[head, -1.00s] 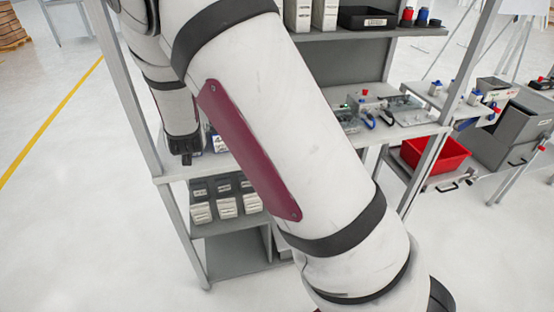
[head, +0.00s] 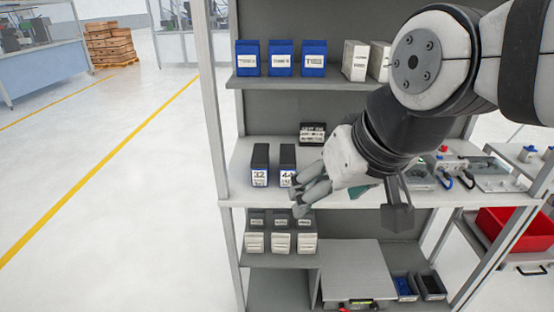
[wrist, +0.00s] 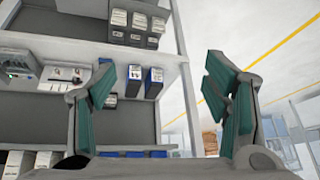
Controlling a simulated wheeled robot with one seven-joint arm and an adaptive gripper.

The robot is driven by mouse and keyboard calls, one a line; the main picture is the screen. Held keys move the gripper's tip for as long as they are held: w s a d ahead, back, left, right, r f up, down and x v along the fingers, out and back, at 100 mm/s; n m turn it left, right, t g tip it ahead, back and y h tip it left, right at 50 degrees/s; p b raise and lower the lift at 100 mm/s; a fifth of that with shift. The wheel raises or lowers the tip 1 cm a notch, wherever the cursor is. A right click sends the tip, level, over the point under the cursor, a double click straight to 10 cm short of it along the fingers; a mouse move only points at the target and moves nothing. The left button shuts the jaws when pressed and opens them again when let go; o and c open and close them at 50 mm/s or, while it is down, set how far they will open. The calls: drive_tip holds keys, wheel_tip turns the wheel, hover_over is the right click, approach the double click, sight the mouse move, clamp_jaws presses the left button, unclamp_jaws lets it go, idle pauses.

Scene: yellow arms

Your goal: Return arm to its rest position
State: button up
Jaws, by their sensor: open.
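My gripper (head: 311,190) hangs in front of the middle shelf, with its grey fingers pointing down-left in the head view. In the wrist view my gripper (wrist: 165,85) has its two green-padded fingers wide apart, with nothing between them. My white and black arm (head: 425,60) comes in from the upper right and bends down at a round joint. The fingers cover part of the right one of two dark boxes (head: 259,165) on the middle shelf.
The grey shelf rack (head: 240,185) stands right behind my gripper. Blue boxes (head: 280,58) are on its top shelf, and white bins (head: 279,242) on the lower one. A red bin (head: 515,228) is at right. Open floor (head: 110,210) lies left.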

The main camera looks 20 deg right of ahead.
drive_tip(key=shift+g+h, duration=0.3)
drive_tip(key=s, duration=0.2)
drive_tip(key=s+d, duration=0.1)
drive_tip(key=s, duration=0.1)
drive_tip(key=shift+s+f, duration=0.2)
drive_tip(key=shift+s, duration=0.15)
